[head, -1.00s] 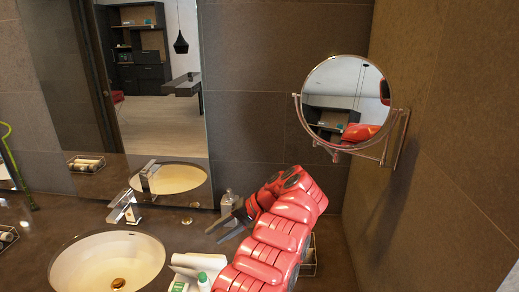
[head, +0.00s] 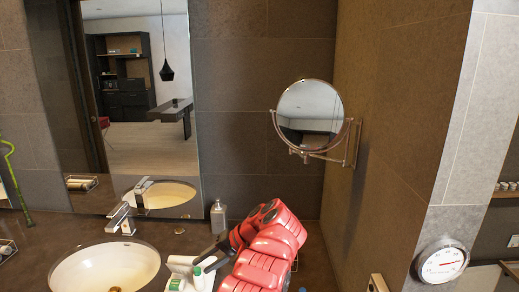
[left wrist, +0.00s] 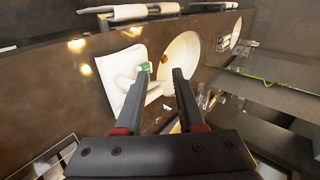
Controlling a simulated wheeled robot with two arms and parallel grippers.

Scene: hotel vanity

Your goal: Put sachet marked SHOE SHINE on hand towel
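My left gripper (head: 208,258) is low over the counter, right of the sink. In the left wrist view its two dark fingers (left wrist: 160,72) are apart with nothing held between them. A small white item with a green part (left wrist: 146,68) is by the left fingertip. No SHOE SHINE lettering is legible, so I cannot tell which item is the sachet. My right gripper is not in view.
The sink (head: 105,268) and faucet (head: 120,218) are at left. A clear bottle (head: 218,217) stands at the back by the mirror. A round mirror (head: 310,112) sticks out from the wall. A dial scale (head: 441,262) is at right.

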